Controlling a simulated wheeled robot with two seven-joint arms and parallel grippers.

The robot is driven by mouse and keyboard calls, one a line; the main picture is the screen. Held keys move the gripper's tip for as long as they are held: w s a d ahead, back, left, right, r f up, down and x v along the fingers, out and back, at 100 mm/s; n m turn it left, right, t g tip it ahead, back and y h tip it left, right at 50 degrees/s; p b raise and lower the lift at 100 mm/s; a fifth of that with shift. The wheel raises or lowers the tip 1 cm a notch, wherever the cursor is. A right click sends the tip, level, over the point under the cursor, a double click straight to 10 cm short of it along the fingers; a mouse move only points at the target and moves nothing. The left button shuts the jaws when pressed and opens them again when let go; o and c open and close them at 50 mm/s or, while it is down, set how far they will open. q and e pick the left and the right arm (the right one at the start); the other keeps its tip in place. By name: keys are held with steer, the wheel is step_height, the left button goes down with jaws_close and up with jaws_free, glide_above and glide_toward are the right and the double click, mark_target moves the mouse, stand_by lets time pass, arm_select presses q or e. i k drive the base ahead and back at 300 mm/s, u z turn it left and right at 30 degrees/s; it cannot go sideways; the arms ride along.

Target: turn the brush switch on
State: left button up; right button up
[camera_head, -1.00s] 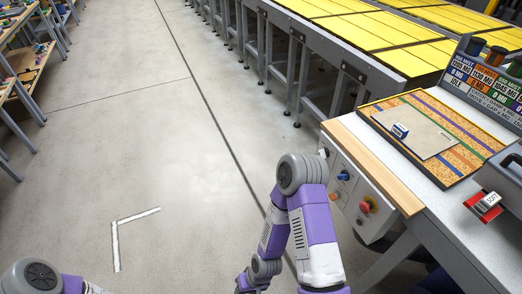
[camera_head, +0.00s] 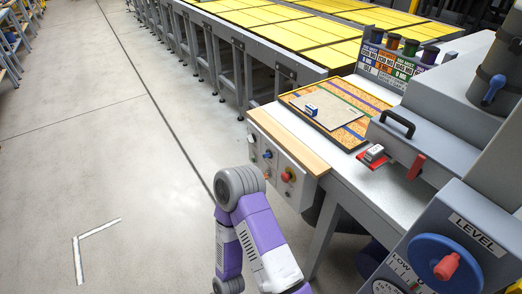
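No switch with a readable brush label shows. A pale control panel (camera_head: 280,165) on the front of the workbench carries a blue knob (camera_head: 267,154), a red button (camera_head: 287,176) and smaller controls too small to read. On the right, a grey machine (camera_head: 470,215) has a blue dial with a red knob (camera_head: 446,266) under a LEVEL label. A red lever (camera_head: 416,167) and a small white block on a red base (camera_head: 374,154) are by its front. My purple and white arm is in front of the panel's lower left. Both grippers are out of view.
A framed board (camera_head: 300,98) with a small blue and white block (camera_head: 311,109) lies on the workbench. Labelled coloured canisters (camera_head: 392,45) stand behind it. A yellow-topped conveyor (camera_head: 260,30) runs along the back. The floor (camera_head: 110,150) at left is clear.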

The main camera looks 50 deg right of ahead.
mark_target(251, 138)
steer(key=z, duration=1.1)
